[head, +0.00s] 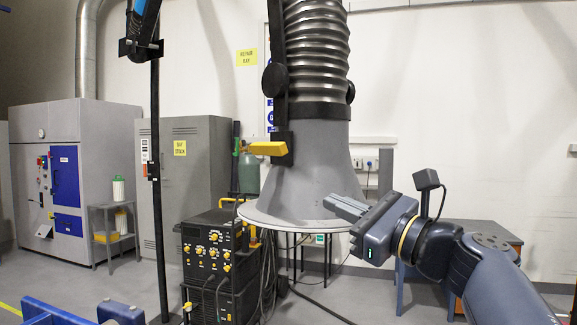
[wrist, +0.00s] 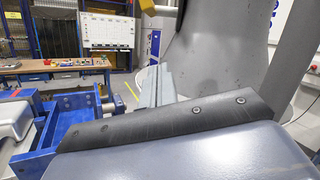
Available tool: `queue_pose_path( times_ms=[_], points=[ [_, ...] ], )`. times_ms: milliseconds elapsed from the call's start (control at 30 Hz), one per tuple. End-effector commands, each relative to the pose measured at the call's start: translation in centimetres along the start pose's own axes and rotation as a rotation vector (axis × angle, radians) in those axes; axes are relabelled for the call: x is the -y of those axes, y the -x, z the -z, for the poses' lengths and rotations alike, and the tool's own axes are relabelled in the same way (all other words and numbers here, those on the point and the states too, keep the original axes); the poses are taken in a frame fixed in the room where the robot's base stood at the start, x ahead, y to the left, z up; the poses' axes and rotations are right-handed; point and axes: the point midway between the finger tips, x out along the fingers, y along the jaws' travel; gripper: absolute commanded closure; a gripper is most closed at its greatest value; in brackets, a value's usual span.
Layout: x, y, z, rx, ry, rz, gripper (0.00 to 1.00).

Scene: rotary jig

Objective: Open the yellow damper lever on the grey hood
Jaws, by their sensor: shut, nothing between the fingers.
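The grey hood (head: 318,165) hangs in the middle of the head view, flaring to a wide round rim. The yellow damper lever (head: 267,148) sticks out level to the left from a black bracket on the hood's upper part. My gripper (head: 342,207) is shut and empty, at the right of the hood's lower flare, below and right of the lever. I cannot tell whether it touches the hood. In the wrist view the hood (wrist: 208,60) fills the upper middle, and a yellow end, probably the lever, shows at the top edge (wrist: 147,5). My shut fingers (wrist: 154,86) point forward beside the hood.
A ribbed duct (head: 316,45) rises above the hood. A black welding unit (head: 215,262) stands below left, with a green cylinder (head: 248,172) behind. A dark upright post (head: 157,190) stands further left. The space left of the lever looks clear up to the post.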

Motion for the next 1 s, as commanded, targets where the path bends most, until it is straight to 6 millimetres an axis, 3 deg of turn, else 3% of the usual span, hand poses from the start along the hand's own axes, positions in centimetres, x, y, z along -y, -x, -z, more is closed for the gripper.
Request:
queue_pose_path(
  times_ms=[267,733,800,1000],
  points=[
    [0.1,-1.3,-0.1,0.001,-0.002,-0.003,1.0],
    [0.0,-10.4,-0.3,0.001,-0.003,-0.004,1.0],
    [0.1,-10.5,-1.8,0.003,0.001,-0.001,1.0],
    [0.1,-10.9,-3.5,0.001,0.0,0.0,1.0]
  ],
)
